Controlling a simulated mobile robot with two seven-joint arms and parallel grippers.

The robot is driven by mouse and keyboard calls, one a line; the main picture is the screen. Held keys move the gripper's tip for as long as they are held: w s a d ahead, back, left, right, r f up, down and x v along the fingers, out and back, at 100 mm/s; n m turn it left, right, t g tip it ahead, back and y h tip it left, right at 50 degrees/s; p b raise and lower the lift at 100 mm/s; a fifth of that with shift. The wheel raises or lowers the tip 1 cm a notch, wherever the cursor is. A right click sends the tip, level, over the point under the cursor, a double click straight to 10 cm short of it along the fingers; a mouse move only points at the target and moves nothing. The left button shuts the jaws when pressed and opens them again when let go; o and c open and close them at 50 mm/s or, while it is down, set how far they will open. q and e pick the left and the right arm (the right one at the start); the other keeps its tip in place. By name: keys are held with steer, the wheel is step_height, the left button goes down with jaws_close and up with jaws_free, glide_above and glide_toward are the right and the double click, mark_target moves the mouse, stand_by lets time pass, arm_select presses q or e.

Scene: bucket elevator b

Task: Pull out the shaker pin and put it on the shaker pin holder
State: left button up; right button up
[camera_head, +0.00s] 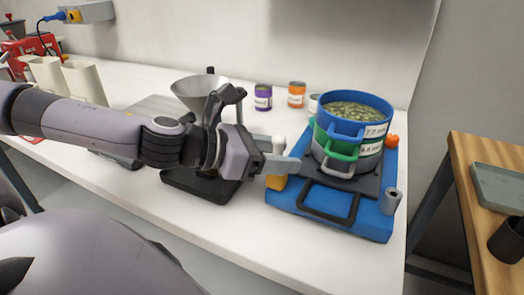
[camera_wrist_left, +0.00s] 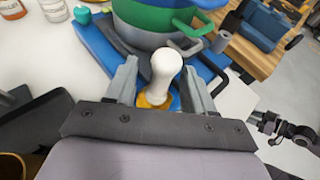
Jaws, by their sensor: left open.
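The white-topped shaker pin (camera_head: 279,145) stands upright with a yellow-orange block (camera_head: 276,183) below it, at the left edge of the blue shaker base (camera_head: 375,225). My left gripper (camera_head: 285,162) is open around the pin. In the left wrist view the white pin top (camera_wrist_left: 165,68) lies between the two fingers of my left gripper (camera_wrist_left: 160,85), with a gap at each side. A grey cylinder (camera_head: 391,201) stands at the base's front right corner; I cannot tell whether it is the pin holder. What looks like my right gripper (camera_wrist_left: 268,126) is small at the right of the wrist view.
Stacked blue, green and grey sieves (camera_head: 347,130) with handles stand on the shaker, close beside my left fingers. A metal funnel (camera_head: 198,90) stands behind my arm. Purple (camera_head: 263,97) and orange (camera_head: 297,95) jars are at the back. A wooden table (camera_head: 475,190) is at right.

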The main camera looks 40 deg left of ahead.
arm_select(q)
steer(key=shift+r, duration=0.1)
steer(key=shift+s+a+r+p, duration=0.2)
steer(key=shift+s+p, duration=0.05)
steer(key=shift+p, duration=0.25)
steer(key=shift+s+a+r+p, duration=0.15)
steer(key=shift+s+a+p, duration=0.1)
steer(key=shift+s+p, duration=0.2)
steer(key=p+v, duration=0.2)
steer(key=v, duration=0.3)
arm_select(e)
step_height(320, 180, up, 4)
steer(key=shift+f, duration=0.15)
arm_select(q)
steer(key=shift+s, duration=0.15)
arm_select(e)
steer(key=shift+r, duration=0.2)
stand_by(0.4)
